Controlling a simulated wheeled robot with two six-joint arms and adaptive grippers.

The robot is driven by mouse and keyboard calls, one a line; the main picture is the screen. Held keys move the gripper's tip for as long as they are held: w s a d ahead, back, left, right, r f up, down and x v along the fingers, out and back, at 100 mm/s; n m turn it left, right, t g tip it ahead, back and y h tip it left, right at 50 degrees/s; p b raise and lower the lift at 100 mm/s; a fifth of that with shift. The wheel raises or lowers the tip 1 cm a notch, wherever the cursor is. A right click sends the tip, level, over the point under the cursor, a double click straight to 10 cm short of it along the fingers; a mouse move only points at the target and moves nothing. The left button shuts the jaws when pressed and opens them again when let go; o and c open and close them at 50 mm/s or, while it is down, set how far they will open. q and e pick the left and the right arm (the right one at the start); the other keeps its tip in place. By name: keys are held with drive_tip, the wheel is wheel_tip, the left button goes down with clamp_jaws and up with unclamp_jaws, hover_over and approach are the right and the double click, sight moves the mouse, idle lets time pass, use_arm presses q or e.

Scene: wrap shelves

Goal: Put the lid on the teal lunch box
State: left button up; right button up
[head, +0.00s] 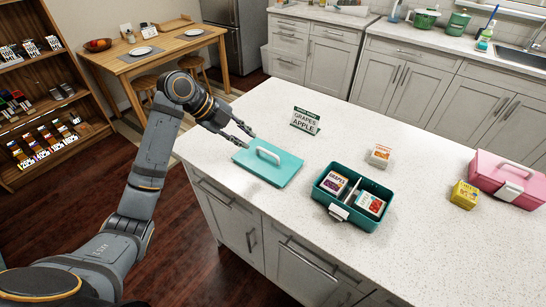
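The teal lid (278,173) lies flat on the white counter, with a pale handle (268,155) on top. The open teal lunch box (357,220) stands to its right, with a divider and a pale front latch. A purple-labelled grapes box (334,185) sits in its left compartment and a red-labelled box (370,204) in its right one. My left gripper (248,139) is open and empty, with its fingertips just above the far left edge of the lid, apart from the handle. My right gripper is not in view.
A green sign (305,120) reading grapes and apple stands behind the lid. A small orange-and-white box (379,155), a yellow box (464,194) and a pink lunch box (507,180) are on the counter. The counter between lid and teal box is clear.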

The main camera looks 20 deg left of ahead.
sight(266, 152)
use_arm(q)
drive_tip(key=x, duration=0.3)
drive_tip(key=shift+w+d+f, duration=0.4)
drive_tip(key=shift+w+d, duration=0.15)
drive_tip(key=shift+d, duration=0.15)
drive_tip(key=shift+d+f+p, duration=0.25)
drive_tip(key=shift+f+p, duration=0.35)
drive_tip(key=shift+p, duration=0.1)
drive_tip(key=x, duration=0.3)
drive_tip(key=shift+w+f+p, duration=0.2)
drive_tip(key=shift+f+p, duration=0.05)
drive_tip(key=shift+p, duration=0.05)
drive_tip(key=shift+s, duration=0.1)
drive_tip(key=shift+c, duration=0.7)
clamp_jaws()
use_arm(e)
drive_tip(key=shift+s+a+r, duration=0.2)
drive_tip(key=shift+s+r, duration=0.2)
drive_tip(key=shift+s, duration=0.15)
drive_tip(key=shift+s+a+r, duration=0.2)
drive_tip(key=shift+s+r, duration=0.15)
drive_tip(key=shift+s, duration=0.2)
